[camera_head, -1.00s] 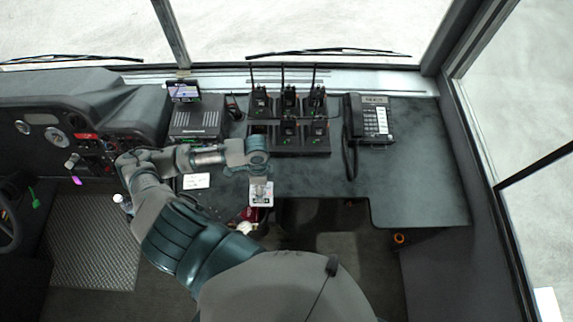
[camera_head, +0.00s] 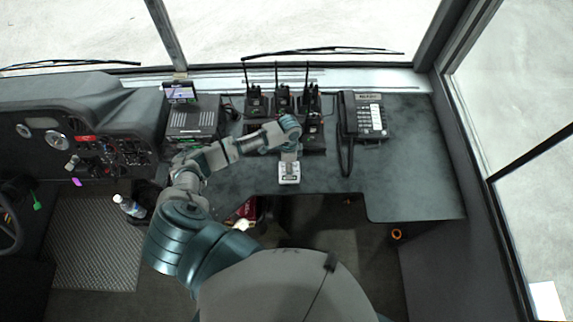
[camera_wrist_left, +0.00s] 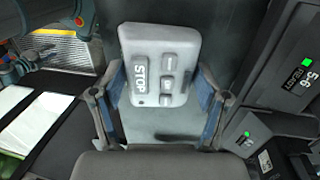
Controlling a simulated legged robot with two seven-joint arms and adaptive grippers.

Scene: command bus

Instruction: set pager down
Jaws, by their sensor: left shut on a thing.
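The pager is probably the small pale grey device (camera_head: 289,174) with a STOP button. It also shows in the left wrist view (camera_wrist_left: 160,65), with its button face toward the camera. My left gripper (camera_head: 289,160) is shut on it, one finger on each side. In the head view the device is over the front edge of the dark desk (camera_head: 410,180), just in front of the radio charger. I cannot tell whether it touches the desk. My right gripper is not in view.
Several black radios (camera_head: 282,100) stand in a charger (camera_head: 318,140) behind the gripper. A desk phone (camera_head: 368,117) stands to the right. A grey box (camera_head: 193,122) is at the left. The desk's right part is clear. A bottle (camera_head: 130,206) is lower left.

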